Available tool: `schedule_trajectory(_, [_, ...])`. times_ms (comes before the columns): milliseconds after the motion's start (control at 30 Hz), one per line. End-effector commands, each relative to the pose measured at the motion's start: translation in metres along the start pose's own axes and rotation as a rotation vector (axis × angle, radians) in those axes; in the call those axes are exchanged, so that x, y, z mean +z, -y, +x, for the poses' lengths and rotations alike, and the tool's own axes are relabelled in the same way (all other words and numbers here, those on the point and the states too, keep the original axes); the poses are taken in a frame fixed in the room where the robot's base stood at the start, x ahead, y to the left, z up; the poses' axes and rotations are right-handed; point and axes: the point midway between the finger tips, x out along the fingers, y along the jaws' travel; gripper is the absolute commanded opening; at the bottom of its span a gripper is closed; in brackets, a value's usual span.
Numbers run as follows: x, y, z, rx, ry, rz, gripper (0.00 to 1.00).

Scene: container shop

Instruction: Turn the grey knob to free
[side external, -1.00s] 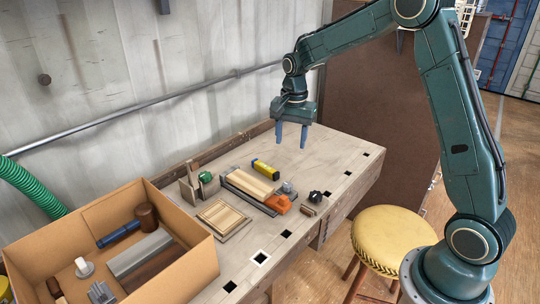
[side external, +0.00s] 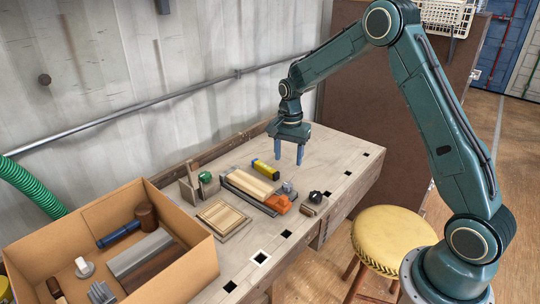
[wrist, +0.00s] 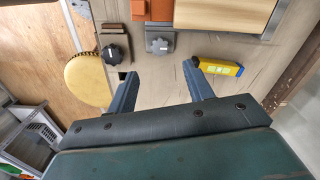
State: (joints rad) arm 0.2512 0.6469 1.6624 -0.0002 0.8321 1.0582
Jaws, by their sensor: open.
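The grey knob (side external: 288,187) sits at the right end of a board fixture on the bench, behind the orange block. In the wrist view the grey knob (wrist: 159,45) is on a grey base, just beyond the fingertips. My gripper (side external: 289,158) points down above the bench, higher than the knob and apart from it. In the wrist view my gripper (wrist: 161,70) has its two fingers wide apart with nothing between them. Which setting the knob is at cannot be told.
A black knob (side external: 315,196) stands close to the right of the grey one. A cardboard box (side external: 190,275) stands front left. The bench's back right is clear.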

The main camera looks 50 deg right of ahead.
Motion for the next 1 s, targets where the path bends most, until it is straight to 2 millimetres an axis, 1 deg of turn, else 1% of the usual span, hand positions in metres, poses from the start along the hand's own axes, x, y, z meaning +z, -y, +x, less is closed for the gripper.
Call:
schedule_trajectory(33, [0.0, -0.001, 0.009, 0.004, 0.002, 0.0, 0.52])
schedule_trajectory(200, [0.001, -0.001, 0.035, 0.004, 0.003, 0.0, 0.52])
schedule_trajectory(500, [0.001, -0.001, 0.078, 0.003, 0.002, 0.0, 0.52])
schedule_trajectory(700, [0.0, 0.0, 0.095, 0.001, 0.001, 0.0, 0.52])
schedule_trajectory(833, [0.0, 0.0, 0.1, 0.0, 0.001, 0.0, 0.52])
schedule_trajectory(1000, [0.0, 0.0, 0.101, 0.0, 0.001, 0.0, 0.52])
